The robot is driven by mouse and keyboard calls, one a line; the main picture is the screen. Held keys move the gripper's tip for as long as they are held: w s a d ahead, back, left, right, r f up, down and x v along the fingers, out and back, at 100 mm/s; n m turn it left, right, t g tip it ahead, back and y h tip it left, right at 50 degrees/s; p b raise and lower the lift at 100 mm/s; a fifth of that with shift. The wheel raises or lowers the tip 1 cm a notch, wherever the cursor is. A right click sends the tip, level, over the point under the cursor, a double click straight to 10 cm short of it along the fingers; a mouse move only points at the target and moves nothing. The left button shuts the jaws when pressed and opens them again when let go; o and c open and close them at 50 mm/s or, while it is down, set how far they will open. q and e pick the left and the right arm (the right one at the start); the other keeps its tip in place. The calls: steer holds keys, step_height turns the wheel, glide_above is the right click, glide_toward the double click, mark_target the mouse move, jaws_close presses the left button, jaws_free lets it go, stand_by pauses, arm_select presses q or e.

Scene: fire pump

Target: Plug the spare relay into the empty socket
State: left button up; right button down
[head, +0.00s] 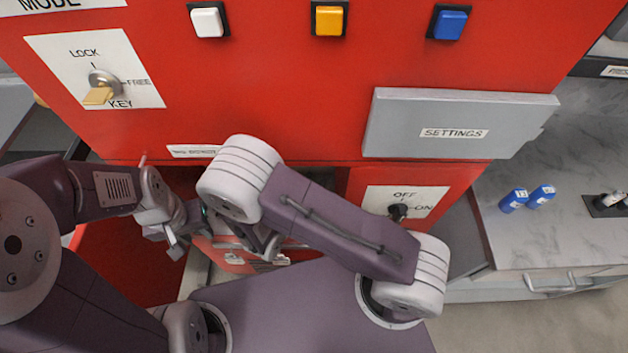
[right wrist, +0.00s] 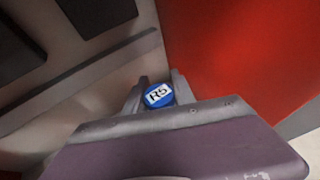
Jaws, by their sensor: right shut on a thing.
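My right gripper (right wrist: 158,90) is shut on a blue relay (right wrist: 157,96) with a white R5 label, seen end-on between the two fingers in the right wrist view. In the head view my right gripper (head: 262,243) is low in the opening under the red panel, partly covered by my own arm; the relay cannot be made out there. My left gripper (head: 170,240) is left of it, its fingers apart and empty. In the right wrist view, black blocks (right wrist: 18,62) and (right wrist: 95,12) sit on a beige surface; I cannot tell whether either is a socket.
The red panel (head: 250,60) carries three buttons, a key switch (head: 102,82), a grey SETTINGS cover (head: 455,125) and an OFF/ON switch (head: 397,211). Two blue labelled pieces (head: 514,200) and (head: 541,196) stand on the marble counter (head: 575,235). A red wall (right wrist: 245,50) is close beside the right gripper.

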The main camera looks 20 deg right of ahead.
steer(key=shift+w, duration=0.25)
steer(key=shift+f, duration=0.1)
steer(key=shift+f+b, duration=1.25)
steer(key=shift+f, duration=0.05)
steer(key=shift+r, duration=0.15)
steer(key=shift+f, duration=0.2)
steer(key=shift+f+b, duration=0.55)
steer(key=shift+f, duration=0.2)
steer(key=shift+f, duration=0.15)
